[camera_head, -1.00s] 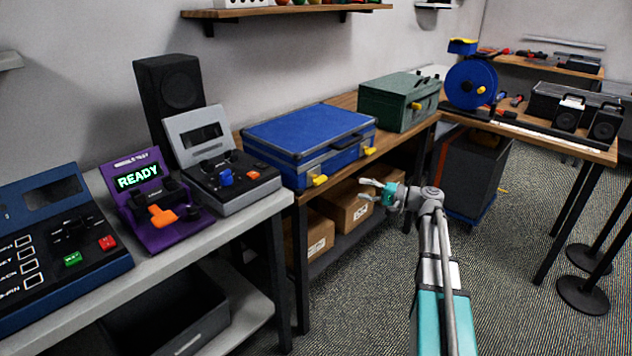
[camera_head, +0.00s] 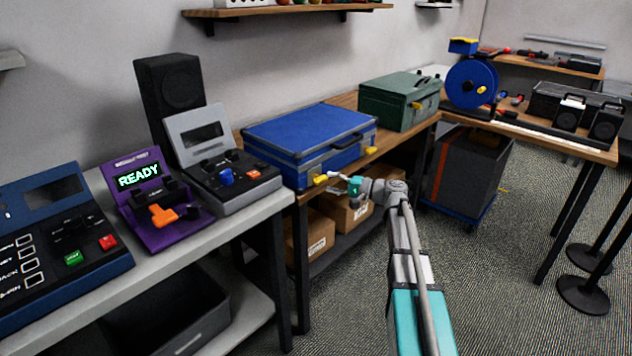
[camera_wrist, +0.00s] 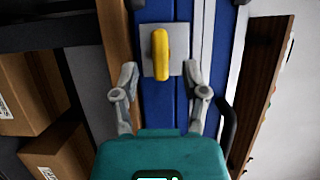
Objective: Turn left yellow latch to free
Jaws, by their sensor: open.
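A blue case (camera_head: 310,138) with grey edges lies on the wooden bench, its front facing me. Its left yellow latch (camera_head: 320,180) is at the left of the front, and a second yellow latch (camera_head: 370,150) is at the right. In the wrist view the left latch (camera_wrist: 161,54) is a yellow handle on a grey square plate on the blue case front (camera_wrist: 185,110). My gripper (camera_head: 338,184) is close in front of the left latch. In the wrist view my gripper (camera_wrist: 163,82) is open, with one finger on each side of the latch's lower part. I cannot tell whether they touch it.
Cardboard boxes (camera_head: 345,205) stand on the shelf below the case. A green case (camera_head: 400,100) is farther right on the bench. A grey console (camera_head: 225,175) and a purple unit (camera_head: 150,205) reading READY stand at the left.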

